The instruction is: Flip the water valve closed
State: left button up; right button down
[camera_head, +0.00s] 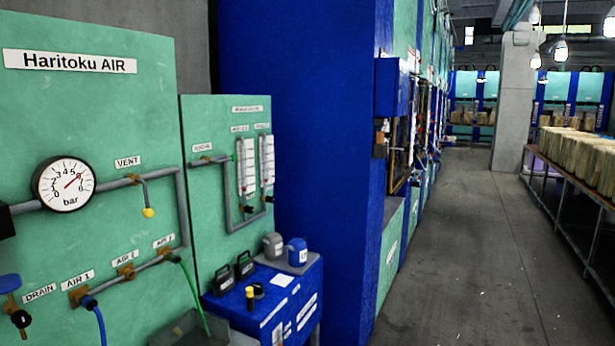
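No valve in view carries a label that I can read as water. The second green panel (226,112) has grey piping (222,196), two clear flow meters (247,168) and a small brass fitting (206,158) under a small label too blurred to read. Small dark knobs sit below the flow meters; I cannot tell whether any valve there is open or closed. Neither of my grippers is in view.
A blue cart (262,308) with jugs stands below the second panel. Blue presses line the aisle; the grey floor (460,240) is clear.

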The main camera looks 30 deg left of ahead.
aim_at(233, 158)
jog(key=i+u, duration=0.25)
jog(key=i, duration=0.25)
jog(key=i+l+u, duration=0.2)
jog(key=i, duration=0.3)
jog(key=i+l+u, duration=0.25)
jog(key=i, duration=0.25)
jog(key=i+u, duration=0.4)
jog(key=i+l+u, duration=0.2)
jog(key=u, duration=0.2)
jog(key=i+l+u, duration=0.2)
jog(key=u, duration=0.2)
